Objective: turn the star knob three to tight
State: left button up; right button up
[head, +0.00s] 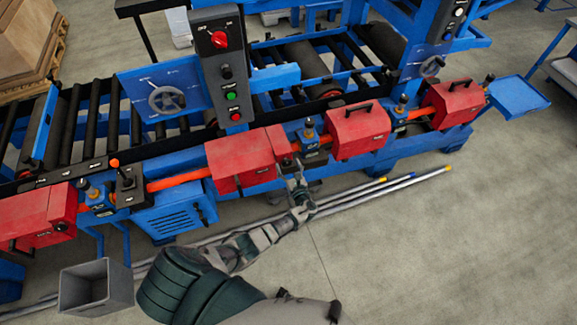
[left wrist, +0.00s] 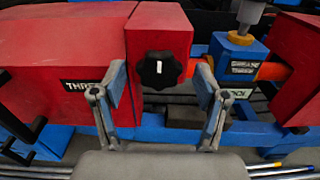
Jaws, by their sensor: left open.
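The star knob (left wrist: 159,69) is black with a lobed rim and a short white mark standing upright on its face. It sits on the front of a narrow red housing (left wrist: 158,27), beside a larger red cover with a partly hidden label starting "THR". In the head view the housing (head: 281,143) is in the middle of the machine. My left gripper (left wrist: 162,85) is open, with one finger on each side of the knob and gaps between them. It also shows in the head view (head: 297,184), in front of the housing. My right gripper is not in view.
A blue-and-grey clamp block (left wrist: 238,52) stands close right of the knob, with an orange bar behind it. A red cover with a black handle (head: 357,130) is further right. Long metal rods (head: 390,188) lie on the floor below. A grey bin (head: 95,288) stands lower left.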

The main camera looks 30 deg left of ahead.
pick_arm(q)
jog(key=v, duration=1.2)
jog(key=shift+f, duration=0.1)
